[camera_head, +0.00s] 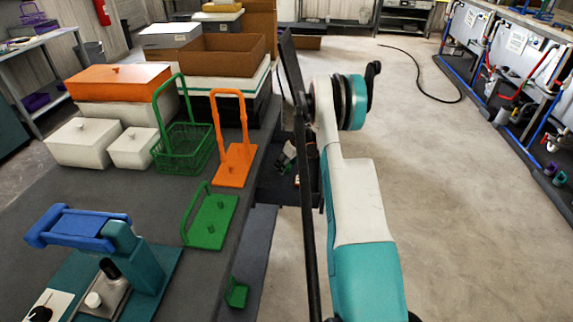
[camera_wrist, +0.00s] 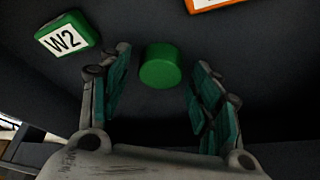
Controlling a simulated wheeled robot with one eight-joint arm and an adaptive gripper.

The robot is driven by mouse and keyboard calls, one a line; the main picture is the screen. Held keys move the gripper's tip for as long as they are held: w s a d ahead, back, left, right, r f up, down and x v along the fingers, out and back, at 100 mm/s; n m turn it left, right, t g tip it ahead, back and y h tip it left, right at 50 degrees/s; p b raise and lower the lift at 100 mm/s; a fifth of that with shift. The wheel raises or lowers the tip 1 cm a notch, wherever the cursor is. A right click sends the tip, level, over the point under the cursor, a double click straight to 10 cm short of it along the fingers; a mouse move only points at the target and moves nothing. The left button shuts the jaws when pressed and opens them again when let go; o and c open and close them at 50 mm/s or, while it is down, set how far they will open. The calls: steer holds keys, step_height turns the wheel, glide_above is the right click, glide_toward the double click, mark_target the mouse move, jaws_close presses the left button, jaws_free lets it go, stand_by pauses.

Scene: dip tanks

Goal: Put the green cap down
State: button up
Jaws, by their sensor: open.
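The green cap (camera_wrist: 160,68) is a short round piece in the wrist view, against a dark surface. My gripper (camera_wrist: 161,58) is open, with one teal-padded finger on each side of the cap. A gap shows between the cap and each finger. The cap seems to rest on the dark surface, but its underside is hidden. In the head view I cannot make out the cap, and my arm and the table edge hide most of the gripper.
A green-edged W2 label (camera_wrist: 68,38) and an orange-edged label (camera_wrist: 208,4) lie near the cap. On the table stand a green basket (camera_head: 182,150), an orange stand (camera_head: 236,165), a green stand (camera_head: 212,222) and a blue-teal device (camera_head: 120,240).

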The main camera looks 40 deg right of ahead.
steer(key=p+v, duration=0.2)
steer(key=v, duration=1)
steer(key=shift+p, duration=0.4)
steer(key=shift+w, duration=0.1)
